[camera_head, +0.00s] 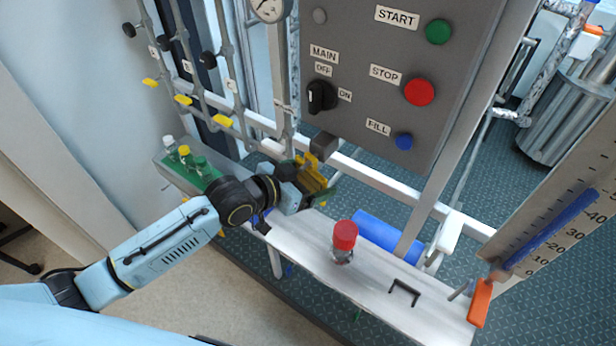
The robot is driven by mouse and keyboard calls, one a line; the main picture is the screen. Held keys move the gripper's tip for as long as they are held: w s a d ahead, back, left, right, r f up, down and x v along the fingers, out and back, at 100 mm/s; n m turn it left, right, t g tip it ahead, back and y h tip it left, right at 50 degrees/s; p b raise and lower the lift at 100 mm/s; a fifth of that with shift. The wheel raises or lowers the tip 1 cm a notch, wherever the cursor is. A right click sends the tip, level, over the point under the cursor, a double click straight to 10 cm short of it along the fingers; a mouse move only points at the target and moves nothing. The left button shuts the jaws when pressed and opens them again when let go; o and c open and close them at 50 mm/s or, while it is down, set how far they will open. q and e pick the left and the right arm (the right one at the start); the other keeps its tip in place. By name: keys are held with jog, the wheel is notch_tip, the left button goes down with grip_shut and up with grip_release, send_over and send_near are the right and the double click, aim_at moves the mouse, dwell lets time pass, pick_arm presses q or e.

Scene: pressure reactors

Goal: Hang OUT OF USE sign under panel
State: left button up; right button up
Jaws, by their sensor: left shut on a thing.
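The grey control panel (375,115) stands at upper centre, with labelled buttons and a MAIN switch. My left arm comes in from the left, and its gripper (312,186) is shut on a yellow piece (316,176), which looks like the sign. It is just below the panel's lower left corner, near a dark block (323,145) under the panel edge. No lettering on the yellow piece can be read, and the gripper hides part of it. I cannot tell whether it touches the block. My right gripper is not in view.
The white shelf (320,275) below holds a red-capped bottle (344,240), a black bracket (403,292) and several small bottles at the left end. Pipes with yellow-handled valves (183,99) stand left. A scale board (570,220) with a blue column stands right.

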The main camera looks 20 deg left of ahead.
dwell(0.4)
pick_arm(q)
jog(key=o, duration=0.7)
jog(key=shift+o, duration=0.2)
jog(key=shift+s, duration=0.1)
jog(key=v, duration=1.3)
jog(key=shift+r, duration=0.1)
